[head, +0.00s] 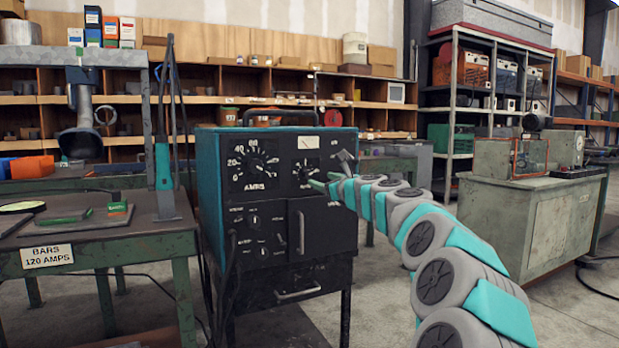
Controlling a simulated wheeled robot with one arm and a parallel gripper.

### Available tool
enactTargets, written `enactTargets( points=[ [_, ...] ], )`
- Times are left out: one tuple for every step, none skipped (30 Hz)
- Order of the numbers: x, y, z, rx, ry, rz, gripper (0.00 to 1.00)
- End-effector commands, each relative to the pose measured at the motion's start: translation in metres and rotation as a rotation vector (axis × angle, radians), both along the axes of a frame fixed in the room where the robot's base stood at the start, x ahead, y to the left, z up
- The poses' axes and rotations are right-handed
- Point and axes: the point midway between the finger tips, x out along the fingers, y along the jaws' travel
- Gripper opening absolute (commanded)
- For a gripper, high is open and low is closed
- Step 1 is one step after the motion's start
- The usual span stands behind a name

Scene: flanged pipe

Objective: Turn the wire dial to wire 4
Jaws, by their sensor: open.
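The teal and black welding machine (284,215) stands in the middle of the head view. A large dial marked AMPS (254,165) is at the upper left of its front. A smaller dark dial (304,172) is to its right, with pale marks around it; its lettering and setting are too small to read, and I cannot confirm that it is the wire dial. My gripper (317,183) is open at the lower right of this smaller dial, with greenish fingers pointing left. I cannot tell whether the fingers touch the dial.
Small knobs (254,220) and a door handle (301,232) sit lower on the machine. A green bench (110,243) labelled BARS 120 AMPS stands at left, with a teal-handled tool (163,165) at its edge. A green cabinet (530,222) stands at right.

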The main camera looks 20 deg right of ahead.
Motion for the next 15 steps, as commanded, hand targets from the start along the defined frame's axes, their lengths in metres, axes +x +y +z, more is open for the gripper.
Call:
enactTargets(
  points=[
    [0.006,0.001,-0.001,-0.002,0.002,0.000,0.64],
    [0.009,0.001,-0.001,-0.004,0.002,0.000,0.64],
    [0.013,0.001,0.000,-0.005,0.000,0.001,0.64],
    [0.016,0.002,0.001,-0.006,0.000,0.001,0.64],
    [0.020,0.002,0.001,-0.006,-0.001,0.002,0.64],
    [0.024,0.002,0.001,-0.005,0.001,0.001,0.64],
    [0.028,0.001,0.000,-0.005,0.002,0.000,0.64],
    [0.032,0.002,-0.001,-0.006,0.003,0.001,0.64],
    [0.037,0.002,-0.001,-0.006,0.003,0.001,0.64],
    [0.040,0.002,-0.001,-0.007,0.002,0.000,0.64],
    [0.043,0.003,0.000,-0.007,0.001,0.001,0.64],
    [0.047,0.003,0.001,-0.007,-0.001,0.001,0.64],
    [0.049,0.002,0.002,-0.008,0.000,0.000,0.64],
    [0.052,0.002,0.001,-0.007,0.000,0.000,0.64],
    [0.056,0.002,0.000,-0.006,0.002,-0.001,0.64]
  ],
)
